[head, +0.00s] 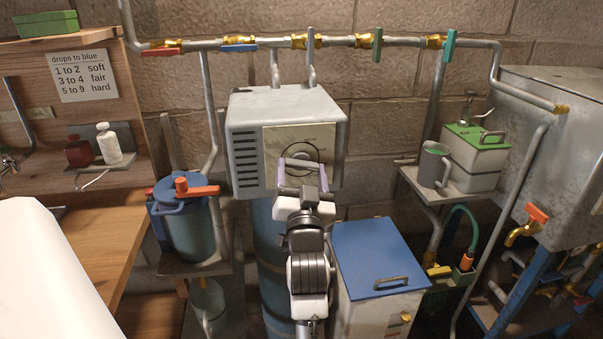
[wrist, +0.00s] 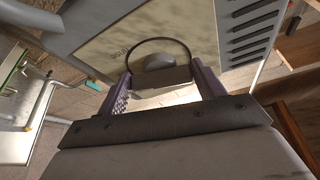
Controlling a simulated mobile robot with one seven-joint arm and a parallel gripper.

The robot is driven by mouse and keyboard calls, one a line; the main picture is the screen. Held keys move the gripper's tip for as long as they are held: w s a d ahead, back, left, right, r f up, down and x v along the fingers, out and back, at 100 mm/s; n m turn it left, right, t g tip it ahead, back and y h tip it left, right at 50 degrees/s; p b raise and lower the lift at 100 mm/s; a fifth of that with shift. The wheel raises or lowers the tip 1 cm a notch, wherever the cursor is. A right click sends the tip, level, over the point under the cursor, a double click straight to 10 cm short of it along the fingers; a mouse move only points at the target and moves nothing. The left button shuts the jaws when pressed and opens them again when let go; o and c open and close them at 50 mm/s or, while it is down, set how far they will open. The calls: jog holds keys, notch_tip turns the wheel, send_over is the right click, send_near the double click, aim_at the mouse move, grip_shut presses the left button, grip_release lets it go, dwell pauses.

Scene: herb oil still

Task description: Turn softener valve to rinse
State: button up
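The softener's control head (head: 285,110) is a pale grey box with a vented left side. It sits on a blue tank (head: 268,235).
A blue-lidded box (head: 372,260) stands close to the right of my arm. A blue pot with an orange handle (head: 183,215) stands left. A pipe with several coloured valves (head: 330,42) runs above. A wooden bench (head: 100,240) is at far left.

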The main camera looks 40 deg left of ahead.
jog(key=c, duration=0.3)
jog(key=shift+c, duration=0.2)
jog(key=shift+m, duration=0.3)
jog(key=m+h+b, duration=0.1)
jog(key=m, duration=0.1)
jog(key=m+t+h+b, duration=0.1)
jog(key=m+b, duration=0.1)
jog(key=m, duration=0.1)
jog(key=shift+s+a+m+h, duration=0.15)
jog(key=shift+s+m+h, duration=0.05)
jog(key=shift+m+h, duration=0.1)
jog(key=shift+r+m+h+b, duration=0.15)
jog(key=shift+m+h+b, duration=1)
jog(key=shift+m, duration=1.05)
jog(key=o, duration=1)
